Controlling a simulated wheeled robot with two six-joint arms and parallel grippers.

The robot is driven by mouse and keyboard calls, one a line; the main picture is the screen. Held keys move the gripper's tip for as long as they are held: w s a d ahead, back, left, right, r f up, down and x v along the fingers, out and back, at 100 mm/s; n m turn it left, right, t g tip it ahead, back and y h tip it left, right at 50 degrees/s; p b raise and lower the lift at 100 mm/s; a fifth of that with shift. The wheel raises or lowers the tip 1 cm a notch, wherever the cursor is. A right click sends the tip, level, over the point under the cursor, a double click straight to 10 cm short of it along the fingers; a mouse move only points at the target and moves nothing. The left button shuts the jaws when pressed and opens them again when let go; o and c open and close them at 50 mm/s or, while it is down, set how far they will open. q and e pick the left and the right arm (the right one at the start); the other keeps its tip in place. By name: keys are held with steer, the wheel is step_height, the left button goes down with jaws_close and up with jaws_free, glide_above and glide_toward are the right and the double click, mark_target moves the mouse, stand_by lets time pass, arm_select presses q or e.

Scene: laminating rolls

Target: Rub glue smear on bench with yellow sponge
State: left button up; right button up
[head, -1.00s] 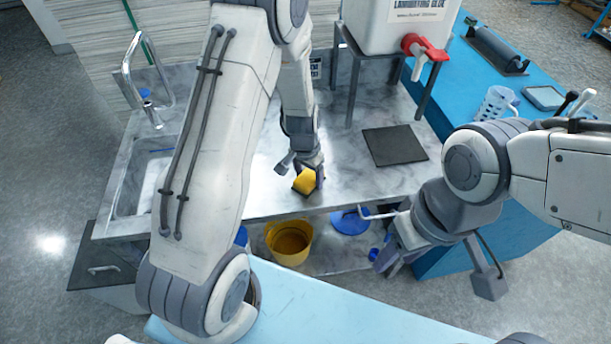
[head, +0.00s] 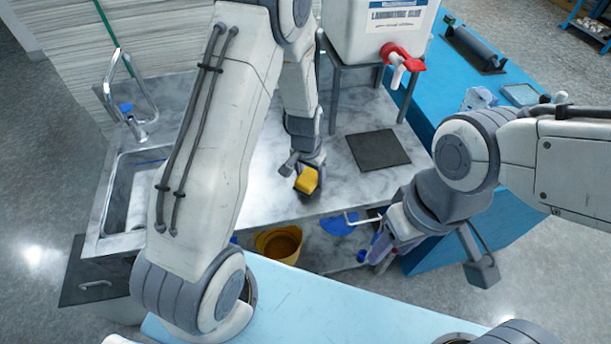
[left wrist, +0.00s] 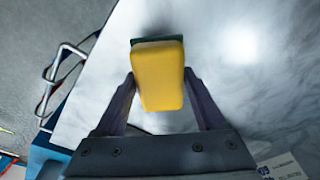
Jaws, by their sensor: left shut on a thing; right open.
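The yellow sponge (head: 306,180) is held in my left gripper (head: 305,168), over the front part of the grey marbled bench (head: 260,195). In the left wrist view the sponge (left wrist: 160,80) sits between the two fingers of my left gripper (left wrist: 158,95), its dark green side facing away from the wrist. I cannot tell whether it touches the bench. No glue smear can be made out on the bench. My right gripper (head: 425,245) is open and empty, in front of the bench's right end.
A dark square mat (head: 379,150) lies on the bench to the right of the sponge. A white glue tank (head: 378,30) with a red tap stands on a metal stand behind. A sink (head: 140,190) is at the left. A yellow bucket (head: 280,243) stands below the bench.

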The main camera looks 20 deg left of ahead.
arm_select(q)
steer(key=shift+w+d+r+p, duration=0.15)
steer(key=shift+d+r+p, duration=0.2)
steer(key=shift+r, duration=0.3)
steer(key=shift+r+p, duration=0.6)
steer(key=shift+r, duration=0.15)
steer(key=shift+r+p, duration=1)
steer(key=shift+r, duration=0.25)
steer(key=shift+a+f, duration=0.1)
steer(key=shift+f, duration=0.05)
